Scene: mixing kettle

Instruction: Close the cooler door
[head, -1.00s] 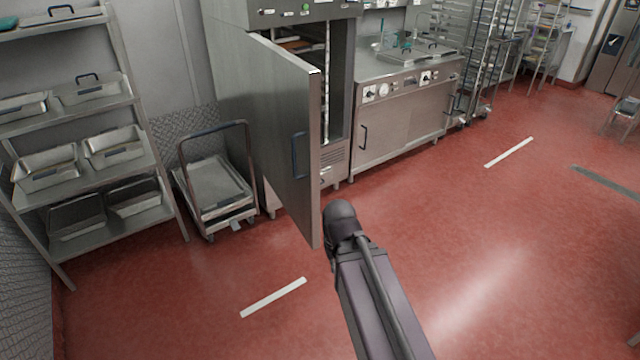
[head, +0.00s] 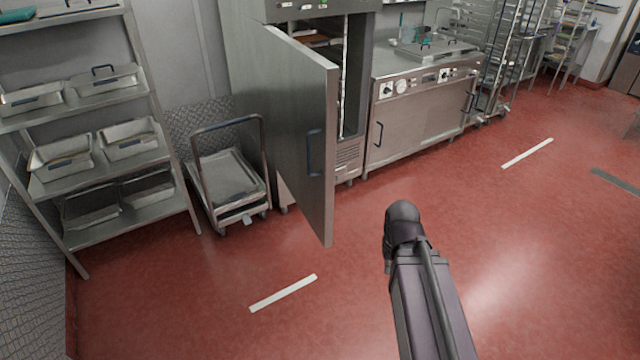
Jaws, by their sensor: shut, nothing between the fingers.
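The cooler (head: 361,90) is a tall steel cabinet against the back wall, upper middle of the head view. Its steel door (head: 292,120) stands wide open, swung out into the room from the cabinet's left side. The door hides part of the interior. My arm reaches up from the lower right and ends in view at a dark rounded joint, right of the door's lower free edge, with floor visible between. No gripper fingers can be seen.
A steel cart (head: 228,180) stands left of the door. A shelf rack (head: 120,168) with several pans is farther left. A steel cooking unit (head: 420,112) stands right of the cooler, with tall racks (head: 510,55) beyond. The red floor (head: 510,250) in front and right is open.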

